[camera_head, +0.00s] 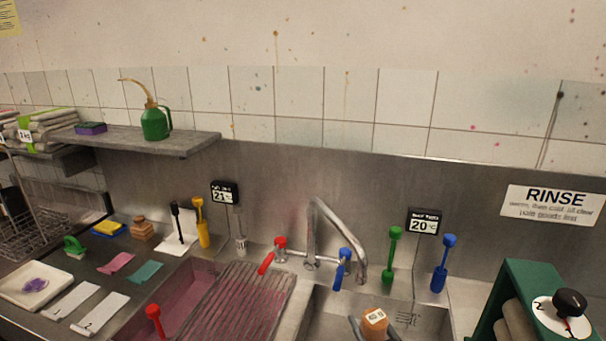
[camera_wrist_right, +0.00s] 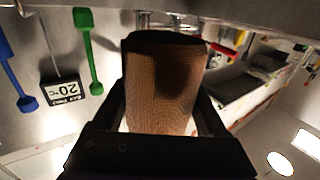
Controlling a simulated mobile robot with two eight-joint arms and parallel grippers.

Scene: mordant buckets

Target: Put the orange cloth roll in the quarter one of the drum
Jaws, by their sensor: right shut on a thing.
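The orange cloth roll (camera_head: 375,320) is at the bottom of the head view, over the sink, with a small white tag on its end. My right gripper (camera_head: 373,326) is shut on it, one finger on each side. In the right wrist view the roll (camera_wrist_right: 163,85) stands between the fingers and looks brown-orange and woven. At the lower right of the head view is a green housing (camera_head: 512,287) with a numbered white dial and black knob, and pale rolls beside it. The drum's quarters cannot be made out. My left gripper is not in view.
The sink (camera_head: 430,318) has a tap (camera_head: 315,225) with red and blue handles behind it. Green (camera_head: 391,255) and blue (camera_head: 442,265) upright tools stand along the back wall. A ribbed rack (camera_head: 240,300) lies left of the sink.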

